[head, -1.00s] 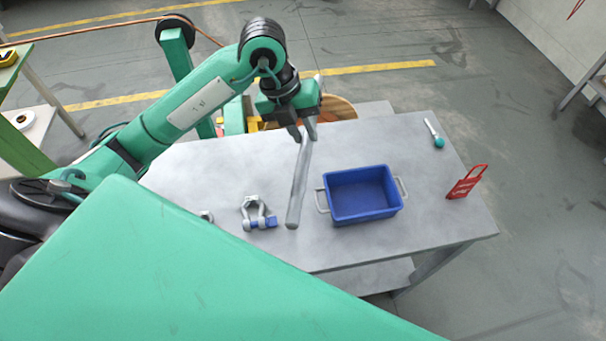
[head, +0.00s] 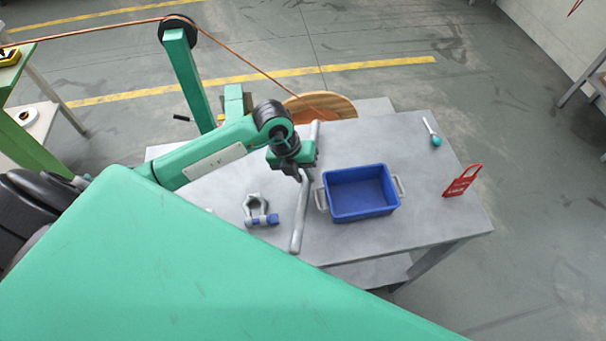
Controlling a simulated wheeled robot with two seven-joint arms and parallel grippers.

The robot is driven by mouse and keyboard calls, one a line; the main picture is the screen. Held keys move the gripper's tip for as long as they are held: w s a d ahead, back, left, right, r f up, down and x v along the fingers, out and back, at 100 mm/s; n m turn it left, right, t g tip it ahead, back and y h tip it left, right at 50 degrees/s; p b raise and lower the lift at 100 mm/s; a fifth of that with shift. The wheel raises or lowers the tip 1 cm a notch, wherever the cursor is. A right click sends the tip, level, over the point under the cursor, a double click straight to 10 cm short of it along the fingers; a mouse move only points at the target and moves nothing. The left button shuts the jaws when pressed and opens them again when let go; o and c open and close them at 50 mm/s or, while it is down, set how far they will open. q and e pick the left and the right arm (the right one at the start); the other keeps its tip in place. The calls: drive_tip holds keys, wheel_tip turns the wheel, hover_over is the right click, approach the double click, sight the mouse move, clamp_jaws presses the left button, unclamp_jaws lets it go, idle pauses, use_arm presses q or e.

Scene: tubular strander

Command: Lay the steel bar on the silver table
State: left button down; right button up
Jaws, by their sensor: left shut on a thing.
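The steel bar (head: 299,218) is a long grey rod. It lies lengthwise from the far edge toward the near edge of the silver table (head: 370,243), just left of the blue bin. My left gripper (head: 303,176) is shut on the bar around its middle, low over the table. The bar's far end shows beyond the gripper. I cannot tell whether the bar touches the tabletop. My right gripper is not in view; a large green part of mine covers the lower left.
A blue bin (head: 362,217) with grey handles stands close right of the bar. A shackle (head: 260,211) lies close left. A red tag (head: 463,181) and a teal-ended tool (head: 434,134) are at the right. A wooden reel (head: 335,104) stands behind the table.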

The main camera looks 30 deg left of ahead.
use_arm(q)
drive_tip(key=shift+f, duration=0.75)
drive_tip(key=c, duration=1.3)
unclamp_jaws()
drive_tip(key=b+v, duration=0.2)
drive_tip(key=v, duration=1)
drive_tip(key=shift+b, duration=0.4)
